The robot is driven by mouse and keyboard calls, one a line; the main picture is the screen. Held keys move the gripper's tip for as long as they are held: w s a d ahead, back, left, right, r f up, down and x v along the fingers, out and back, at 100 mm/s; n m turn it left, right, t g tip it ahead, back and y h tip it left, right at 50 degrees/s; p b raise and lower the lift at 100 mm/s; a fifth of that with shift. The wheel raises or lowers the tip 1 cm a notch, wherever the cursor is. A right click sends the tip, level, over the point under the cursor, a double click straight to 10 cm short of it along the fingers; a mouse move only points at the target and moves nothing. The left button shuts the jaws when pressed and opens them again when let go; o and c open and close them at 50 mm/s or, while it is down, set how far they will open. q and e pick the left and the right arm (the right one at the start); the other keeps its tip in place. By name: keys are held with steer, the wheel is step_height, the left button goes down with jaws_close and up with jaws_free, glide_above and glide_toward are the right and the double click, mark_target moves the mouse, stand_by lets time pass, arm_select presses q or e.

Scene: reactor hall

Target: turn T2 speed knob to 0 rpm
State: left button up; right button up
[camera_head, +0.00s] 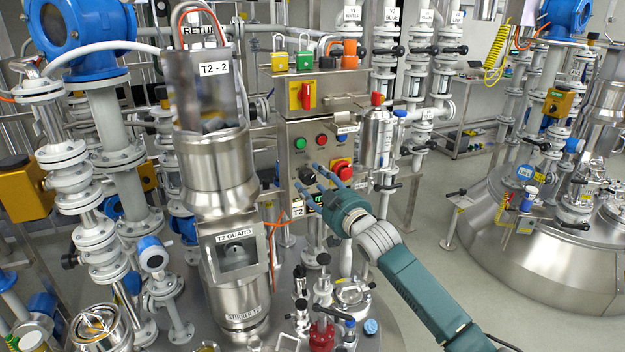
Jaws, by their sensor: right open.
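A steel control panel (285,160) stands at the middle of the head view, with a "T2" label low on its front. A black knob (306,174) sits on the panel face, below a green button (300,143) and a red button (322,139). I cannot read its setting. My right gripper (315,177) is open in front of the panel, its blue-grey fingers pointing up and left at the knob. I cannot tell whether they touch it. The gripper partly covers a small green-lit display (317,199) below the knob. My left gripper is out of view.
A red emergency stop (341,168) is close to the right of the fingers. A red-yellow switch (307,95) and several padlocks sit above the panel. The steel stirrer column (215,165) stands to the left. Valves and fittings crowd the vessel top below.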

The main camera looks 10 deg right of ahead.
steer(key=shift+w+a, duration=0.15)
steer(key=shift+w, duration=0.55)
steer(key=shift+r, duration=0.1)
steer(key=c, duration=1.2)
